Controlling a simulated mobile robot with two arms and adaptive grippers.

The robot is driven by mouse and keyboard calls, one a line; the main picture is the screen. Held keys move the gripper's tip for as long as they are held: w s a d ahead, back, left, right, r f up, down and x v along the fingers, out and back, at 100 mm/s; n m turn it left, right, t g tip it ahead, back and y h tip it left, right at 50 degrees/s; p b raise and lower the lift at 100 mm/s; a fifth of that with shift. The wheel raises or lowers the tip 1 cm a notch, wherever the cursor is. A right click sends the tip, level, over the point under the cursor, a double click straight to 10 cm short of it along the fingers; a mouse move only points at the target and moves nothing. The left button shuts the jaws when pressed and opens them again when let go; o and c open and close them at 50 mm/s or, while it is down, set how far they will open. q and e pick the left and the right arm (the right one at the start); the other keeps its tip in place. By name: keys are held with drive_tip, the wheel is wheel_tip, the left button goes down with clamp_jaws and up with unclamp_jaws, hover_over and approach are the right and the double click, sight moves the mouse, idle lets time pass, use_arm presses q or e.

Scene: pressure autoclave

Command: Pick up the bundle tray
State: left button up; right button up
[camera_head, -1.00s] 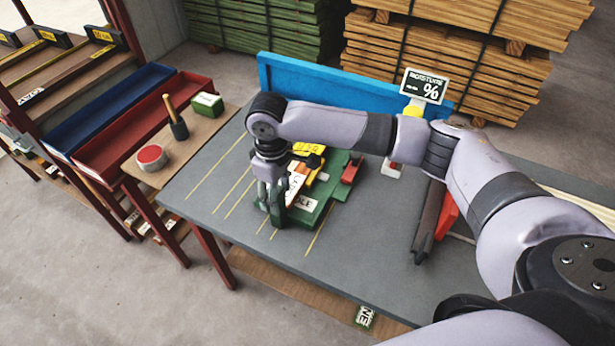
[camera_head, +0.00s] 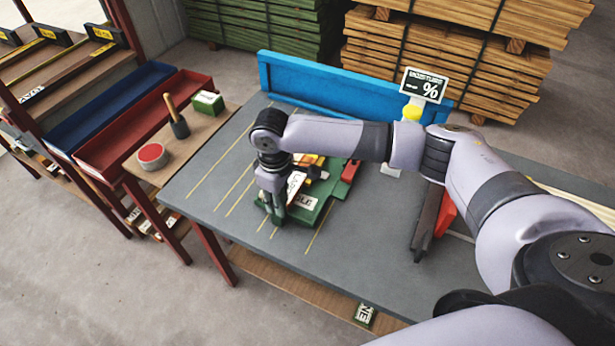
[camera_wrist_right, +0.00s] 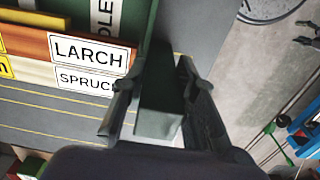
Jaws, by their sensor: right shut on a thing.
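The green bundle tray (camera_head: 331,190) is on the grey workbench, left of its middle. It carries yellow, orange-red and white-labelled pieces. In the right wrist view, boards labelled LARCH (camera_wrist_right: 90,52) and SPRUCE (camera_wrist_right: 85,80) show beside it. My right gripper (camera_head: 277,214) points down at the tray's near left end. In the right wrist view its two fingers are shut on the tray's green upright part (camera_wrist_right: 160,95), one on each side. The arm hides part of the tray's far side. I cannot tell any gap below the tray. My left gripper is not in view.
A moisture meter sign (camera_head: 424,86) stands at the back right of the bench. A dark bar with a red piece (camera_head: 447,217) lies right of the tray. A blue rail (camera_head: 305,78) runs along the back. A side table (camera_head: 205,128) stands left. The bench front is clear.

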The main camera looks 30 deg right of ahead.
clamp_jaws()
idle(0.3)
drive_tip(key=shift+w+r, duration=0.1)
drive_tip(key=shift+r, duration=0.1)
